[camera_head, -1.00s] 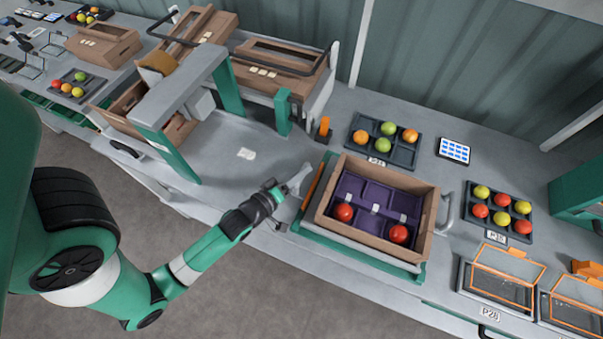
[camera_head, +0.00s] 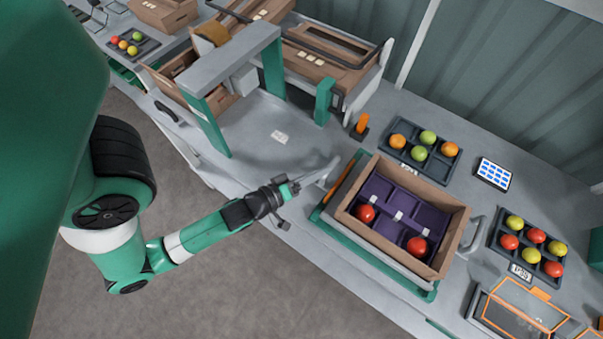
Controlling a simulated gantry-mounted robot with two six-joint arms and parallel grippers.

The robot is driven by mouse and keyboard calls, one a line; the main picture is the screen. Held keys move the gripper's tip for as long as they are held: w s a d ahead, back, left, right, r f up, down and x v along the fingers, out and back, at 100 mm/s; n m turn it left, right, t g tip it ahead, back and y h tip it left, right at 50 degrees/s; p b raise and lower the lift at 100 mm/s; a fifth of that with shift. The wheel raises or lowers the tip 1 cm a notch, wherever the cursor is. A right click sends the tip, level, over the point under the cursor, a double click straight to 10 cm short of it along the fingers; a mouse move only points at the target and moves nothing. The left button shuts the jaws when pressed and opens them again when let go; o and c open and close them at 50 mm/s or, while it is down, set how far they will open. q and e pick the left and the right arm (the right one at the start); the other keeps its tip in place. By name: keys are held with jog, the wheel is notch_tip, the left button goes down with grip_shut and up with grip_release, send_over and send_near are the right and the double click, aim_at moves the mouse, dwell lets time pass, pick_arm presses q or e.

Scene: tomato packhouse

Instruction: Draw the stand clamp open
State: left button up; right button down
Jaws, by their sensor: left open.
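A green-edged stand (camera_head: 330,226) on the bench holds a brown open-topped box (camera_head: 449,240). An orange bar (camera_head: 341,187) runs along the stand's left side. A pale grey handle-like part (camera_head: 319,176) sticks out left of that bar; I cannot tell for sure which of these is the clamp. My left gripper (camera_head: 288,205) is open, with its fingers spread, close to the near end of the pale part. I cannot tell whether it touches it. My right gripper is not in view.
The box has a purple insert (camera_head: 376,191) with two red tomatoes. A grey arch (camera_head: 231,70) stands to the left. Behind and right are fruit trays (camera_head: 437,171), a tablet (camera_head: 494,173) and a grey handle (camera_head: 474,236). The bench between arch and stand is mostly clear.

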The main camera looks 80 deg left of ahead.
pick_arm(q)
jog(key=b+v, duration=0.2)
jog(key=f+b+v, duration=0.1)
jog(key=v, duration=0.2)
jog(key=shift+s+d+b, duration=0.15)
jog(key=shift+b, duration=0.2)
jog(key=shift+s+d+r, duration=0.1)
jog(key=shift+s+r, duration=0.35)
jog(key=shift+r, duration=0.2)
